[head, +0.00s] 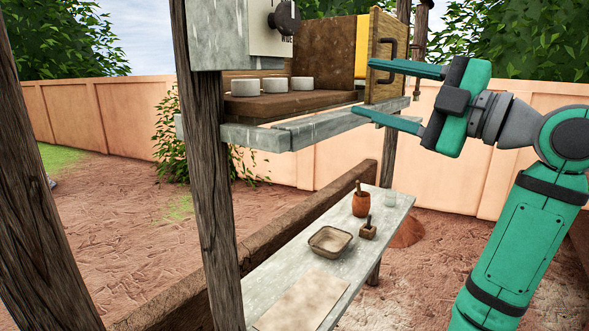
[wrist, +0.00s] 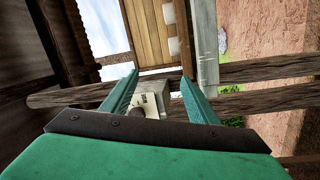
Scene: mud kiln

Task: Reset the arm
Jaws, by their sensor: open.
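My green arm reaches in from the right of the head view. My gripper (head: 361,85) is open, with its two long green fingers pointing left. The fingers are at the front right of the kiln (head: 320,40), close to its open wooden door (head: 385,65).
Three white cylinders (head: 275,85) stand on the kiln floor. A control box (head: 268,25) with a dark knob is at its left. A lower bench (head: 375,225) holds a basin (head: 330,241), an orange pot (head: 361,203) and a small block (head: 367,230). Wooden posts (head: 205,170) stand at left.

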